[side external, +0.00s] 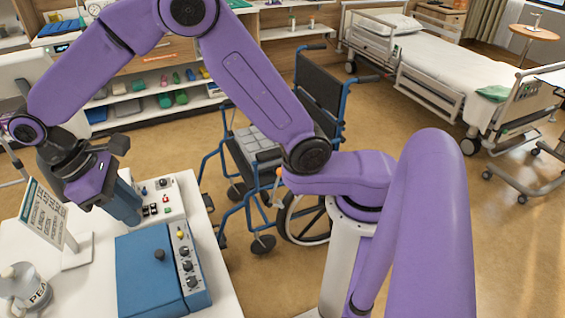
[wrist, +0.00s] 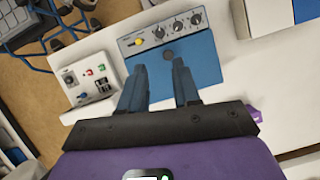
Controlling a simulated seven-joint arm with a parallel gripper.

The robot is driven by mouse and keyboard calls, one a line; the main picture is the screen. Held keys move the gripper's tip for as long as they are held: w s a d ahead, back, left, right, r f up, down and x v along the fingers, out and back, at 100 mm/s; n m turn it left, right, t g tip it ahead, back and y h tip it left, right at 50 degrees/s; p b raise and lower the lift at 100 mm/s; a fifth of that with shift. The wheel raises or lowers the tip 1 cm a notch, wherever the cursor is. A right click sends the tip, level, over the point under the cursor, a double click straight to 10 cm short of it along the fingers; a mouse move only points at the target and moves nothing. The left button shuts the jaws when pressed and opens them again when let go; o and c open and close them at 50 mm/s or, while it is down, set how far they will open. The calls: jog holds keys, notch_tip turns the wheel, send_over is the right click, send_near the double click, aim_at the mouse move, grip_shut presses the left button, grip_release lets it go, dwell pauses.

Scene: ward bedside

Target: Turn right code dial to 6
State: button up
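A blue box (side external: 150,275) with a grey-blue front panel stands on the white table. Three dark dials sit in a row beside a yellow knob (wrist: 135,42). In the wrist view they are the left dial (wrist: 159,33), the middle dial (wrist: 177,26) and the right dial (wrist: 195,19). In the side view the right dial (side external: 191,282) is nearest the camera. Their settings are too small to read. A dark round knob (wrist: 168,55) is on the box top. My gripper (wrist: 159,66) is open and empty above the box, its fingers apart and away from the dials.
A white control panel (side external: 168,197) with switches and red and green buttons stands beside the box. A lettered sign (side external: 44,213) and a grey jug (side external: 22,288) are on the table's left. A wheelchair (side external: 262,145), shelves and a bed (side external: 440,65) stand beyond.

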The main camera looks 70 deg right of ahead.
notch_tip(320, 180, up, 3)
jog(key=w+d+m+y, duration=0.2)
jog(key=m, duration=0.3)
jog(key=shift+n+g, duration=0.3)
jog(key=shift+g, duration=0.1)
jog(key=x, duration=1.7)
jog(key=shift+d+f, duration=0.2)
jog(key=shift+d, duration=0.15)
jog(key=n+h, duration=0.1)
jog(key=n, duration=0.1)
jog(key=n+h, duration=0.1)
jog(key=n, duration=0.1)
jog(key=shift+s+a+t, duration=0.1)
jog(key=shift+a+t, duration=0.15)
jog(key=shift+t, duration=0.15)
jog(key=shift+a+r+n, duration=0.1)
jog(key=shift+r+n, duration=0.25)
jog(key=shift+n, duration=0.05)
jog(key=v, duration=1.7)
jog(key=n+t+y, duration=0.1)
jog(key=n+t, duration=0.1)
jog(key=n, duration=0.1)
send_over(183, 250)
jog(key=s+d, duration=0.5)
jog(key=s+d+f+n+t+y, duration=0.1)
jog(key=s+d+n+y, duration=0.1)
jog(key=s+d, duration=0.8)
jog(key=shift+s+f+t, duration=0.35)
jog(key=shift+s+t, duration=0.05)
jog(key=shift+s, duration=0.45)
